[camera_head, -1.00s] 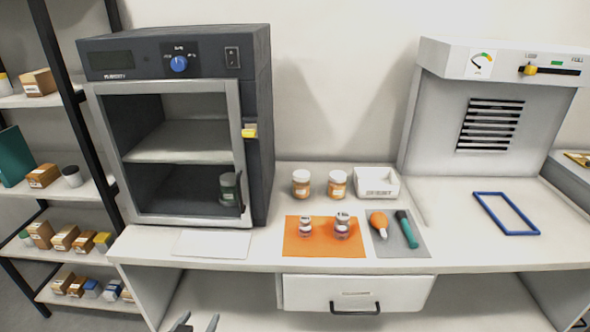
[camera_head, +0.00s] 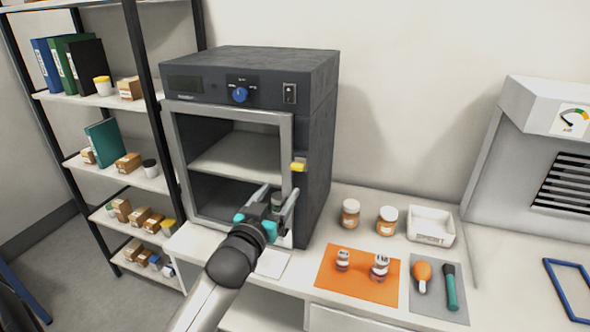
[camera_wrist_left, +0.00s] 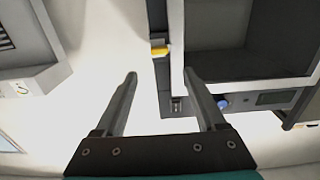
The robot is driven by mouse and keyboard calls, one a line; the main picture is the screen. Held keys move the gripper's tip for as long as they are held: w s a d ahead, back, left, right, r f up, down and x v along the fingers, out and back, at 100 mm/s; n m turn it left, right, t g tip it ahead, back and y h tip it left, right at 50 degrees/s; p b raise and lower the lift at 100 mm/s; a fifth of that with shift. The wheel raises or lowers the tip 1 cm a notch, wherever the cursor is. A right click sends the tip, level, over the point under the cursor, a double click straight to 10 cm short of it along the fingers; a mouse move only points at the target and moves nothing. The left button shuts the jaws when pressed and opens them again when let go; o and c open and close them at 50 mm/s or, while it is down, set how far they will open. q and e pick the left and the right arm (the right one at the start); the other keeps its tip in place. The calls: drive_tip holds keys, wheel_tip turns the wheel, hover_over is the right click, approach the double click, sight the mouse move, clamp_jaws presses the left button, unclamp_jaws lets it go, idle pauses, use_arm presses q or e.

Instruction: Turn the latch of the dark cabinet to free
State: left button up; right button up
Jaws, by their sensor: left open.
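The dark cabinet (camera_head: 322,140) stands on the table, with a grey-framed glass door (camera_head: 287,135). Its yellow latch (camera_head: 299,167) is on the right edge of the door frame and looks roughly horizontal. My left gripper (camera_head: 281,190) is open and empty in front of the door's lower right, below the latch in the head view. In the left wrist view, which shows the cabinet upside down, the latch (camera_wrist_left: 159,49) appears beyond the open fingers (camera_wrist_left: 160,74), in line with the gap between them. Nothing touches the latch. My right gripper is not in view.
An orange mat (camera_head: 345,290) with two small jars, two amber jars (camera_head: 351,213) and a white tray (camera_head: 431,225) lie right of the cabinet. A grey mat (camera_head: 426,302) holds two tools. A shelf rack (camera_head: 140,110) stands left. Wall space right of the latch is free.

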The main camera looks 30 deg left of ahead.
sight(296, 168)
use_arm(q)
drive_tip(key=x, duration=1)
drive_tip(key=shift+w+d, duration=0.1)
drive_tip(key=shift+w, duration=0.1)
clamp_jaws()
idle(0.4)
